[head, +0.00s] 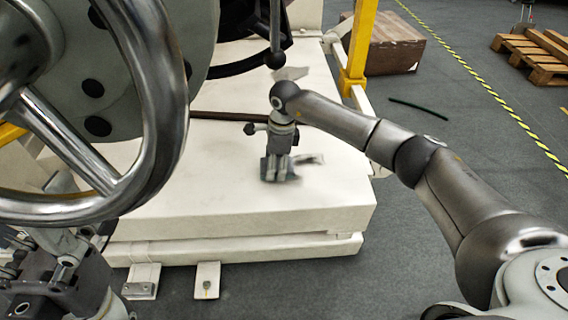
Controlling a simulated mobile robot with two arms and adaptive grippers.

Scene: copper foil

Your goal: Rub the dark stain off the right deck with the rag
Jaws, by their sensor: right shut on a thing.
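The right deck (225,208) is a white, flat-topped block in the middle of the view. My right gripper (280,178) points down onto its top and is shut on the rag (264,168), a small blue-grey piece mostly hidden by the fingers. The rag appears to be at the deck's surface. A grey smear (309,159), which looks like the dark stain, shows just right of the fingers; part of it may be hidden beneath them. Parts of my left arm show at the lower left, partly behind the wheel; its fingers cannot be made out clearly.
A large chrome handwheel (165,110) on a grey machine fills the left side. A dark lever with a ball end (275,58) hangs above the deck's far part. A yellow post (358,50) stands at the far right corner. A brown box (395,45) stands behind.

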